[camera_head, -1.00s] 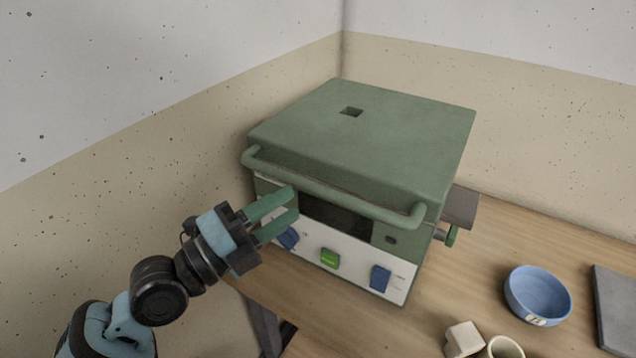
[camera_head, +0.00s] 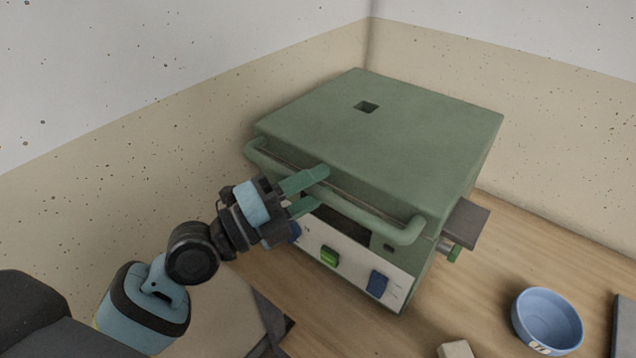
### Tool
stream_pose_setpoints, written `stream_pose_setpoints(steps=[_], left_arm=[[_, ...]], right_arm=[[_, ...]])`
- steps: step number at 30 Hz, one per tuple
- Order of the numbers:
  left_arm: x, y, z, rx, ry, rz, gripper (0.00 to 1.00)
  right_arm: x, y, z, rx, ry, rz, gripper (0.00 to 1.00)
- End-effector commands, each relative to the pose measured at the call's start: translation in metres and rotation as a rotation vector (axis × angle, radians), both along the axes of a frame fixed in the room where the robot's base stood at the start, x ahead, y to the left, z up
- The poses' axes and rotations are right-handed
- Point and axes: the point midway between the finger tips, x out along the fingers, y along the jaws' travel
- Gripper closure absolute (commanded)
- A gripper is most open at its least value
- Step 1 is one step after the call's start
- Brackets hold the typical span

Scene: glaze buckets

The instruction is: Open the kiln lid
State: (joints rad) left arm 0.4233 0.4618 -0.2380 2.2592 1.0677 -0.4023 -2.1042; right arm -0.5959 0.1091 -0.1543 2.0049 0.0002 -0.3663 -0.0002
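The kiln is a green box with its lid (camera_head: 410,130) down, a square hole in the lid's top. A green bar handle (camera_head: 370,217) runs along the lid's front. My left gripper (camera_head: 320,188) is at the left-middle part of this handle. Its two green fingers are apart, one above the bar and one below, with the bar appearing to pass between them. Whether they touch the bar is not clear. The fingers hide part of the handle. My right gripper is not in view.
The kiln's white front panel (camera_head: 352,272) has blue and green controls. A grey plate (camera_head: 468,222) juts from its right side. A blue bowl (camera_head: 547,318) and a cream-coloured object (camera_head: 456,350) are on the wooden table (camera_head: 480,300). Walls stand close behind and to the left.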

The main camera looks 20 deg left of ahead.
Motion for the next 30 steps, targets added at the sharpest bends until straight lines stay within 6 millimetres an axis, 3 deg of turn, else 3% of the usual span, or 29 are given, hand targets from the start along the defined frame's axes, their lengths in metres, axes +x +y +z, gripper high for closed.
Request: stream_pose_setpoints(steps=[6, 15, 25, 30], left_arm=[[0.000, 0.000, 0.000, -0.001, 0.001, 0.000, 0.63], [0.000, 0.000, 0.000, -0.001, 0.001, 0.000, 1.00], [0.002, 0.000, 0.002, 0.000, 0.000, 0.000, 1.00], [0.012, 0.001, 0.016, 0.001, -0.006, 0.002, 1.00]], right_arm=[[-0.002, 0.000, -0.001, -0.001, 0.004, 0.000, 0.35], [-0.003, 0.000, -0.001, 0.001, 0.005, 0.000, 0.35], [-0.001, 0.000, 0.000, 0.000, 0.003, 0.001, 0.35], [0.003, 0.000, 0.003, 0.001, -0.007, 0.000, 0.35]])
